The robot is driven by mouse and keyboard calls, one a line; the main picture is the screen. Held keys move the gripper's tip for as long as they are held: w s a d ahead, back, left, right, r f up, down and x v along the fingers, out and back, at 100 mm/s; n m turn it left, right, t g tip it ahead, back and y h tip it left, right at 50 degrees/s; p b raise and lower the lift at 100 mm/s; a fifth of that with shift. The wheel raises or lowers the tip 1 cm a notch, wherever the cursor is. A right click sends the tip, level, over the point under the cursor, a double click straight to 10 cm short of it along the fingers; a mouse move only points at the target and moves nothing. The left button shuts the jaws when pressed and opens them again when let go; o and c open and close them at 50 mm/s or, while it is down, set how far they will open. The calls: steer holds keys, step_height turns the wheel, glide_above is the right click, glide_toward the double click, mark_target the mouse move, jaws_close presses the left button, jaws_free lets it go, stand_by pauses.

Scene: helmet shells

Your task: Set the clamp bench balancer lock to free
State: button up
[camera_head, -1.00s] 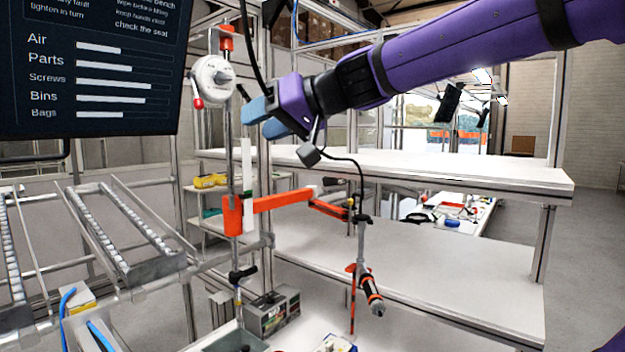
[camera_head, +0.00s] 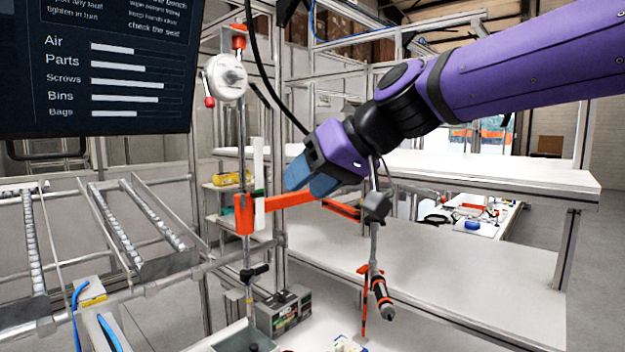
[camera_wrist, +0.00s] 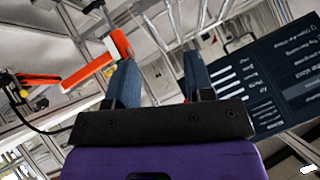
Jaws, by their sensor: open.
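A white round balancer (camera_head: 225,77) hangs on the upright post at the upper left in the head view. A red-tipped lever (camera_head: 209,101) hangs at its left side, pointing down; I cannot read any lock marking. My gripper (camera_head: 300,183) has blue fingers and is below and to the right of the balancer, apart from it. It is in front of the orange swing arm (camera_head: 290,198) and hides part of it. In the wrist view my gripper (camera_wrist: 160,80) is open, its fingers apart and nothing held between them. I cannot make out the balancer there.
The orange swing arm also shows in the wrist view (camera_wrist: 97,62), left of the fingers. A hanging tool (camera_head: 380,290) is below my gripper. A dark screen (camera_head: 100,70) is left of the balancer. White shelves (camera_head: 480,170) stand at right.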

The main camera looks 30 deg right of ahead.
steer(key=shift+r, duration=0.1)
steer(key=c, duration=0.3)
steer(key=w+r, duration=0.2)
steer(key=r, duration=0.1)
steer(key=shift+w, duration=0.35)
jaws_close()
steer(key=n+t, duration=0.3)
glide_toward(214, 105)
steer(key=x, duration=0.5)
steer(key=r+x, duration=0.1)
steer(key=x, duration=0.1)
steer(key=shift+w+a+f, duration=0.15)
steer(key=shift+w, duration=0.15)
steer(key=shift+w+a+f, duration=0.2)
steer(key=shift+w+f, duration=0.3)
steer(key=shift+w, duration=0.1)
steer(key=shift+w+a+f, duration=0.15)
steer(key=shift+w+f, duration=0.35)
steer(key=shift+w, duration=0.05)
